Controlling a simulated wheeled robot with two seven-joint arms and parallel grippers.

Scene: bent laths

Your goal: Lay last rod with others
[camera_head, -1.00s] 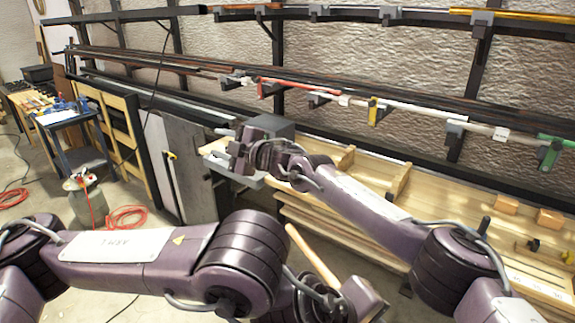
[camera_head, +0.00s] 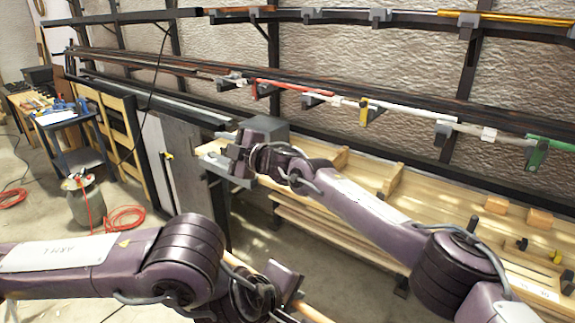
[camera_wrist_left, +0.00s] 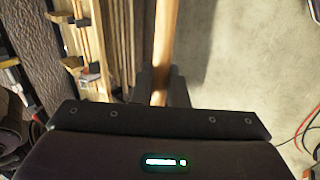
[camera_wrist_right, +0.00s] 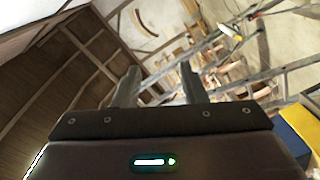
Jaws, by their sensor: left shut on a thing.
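A light wooden rod (camera_wrist_left: 163,40) is between the fingers of my left gripper (camera_wrist_left: 160,85) in the left wrist view and runs away from it. In the head view, parts of the rod (camera_head: 236,263) show on both sides of my left gripper (camera_head: 285,296) at the bottom, in front of the wooden bench; its far end is out of view. My right gripper (camera_head: 238,156) is near the left end of the bench. In the right wrist view its fingers (camera_wrist_right: 160,88) are apart with nothing between them. Coloured rods, such as a red rod (camera_head: 292,85), lie on the wall rack.
The wooden bench (camera_head: 425,215) with small wooden blocks (camera_head: 540,218) runs along the wall under the rack. Grey brackets (camera_head: 443,130) stick out from the rack. A gas cylinder (camera_head: 88,203), orange hose (camera_head: 122,218) and blue cart (camera_head: 75,140) stand at the left on open floor.

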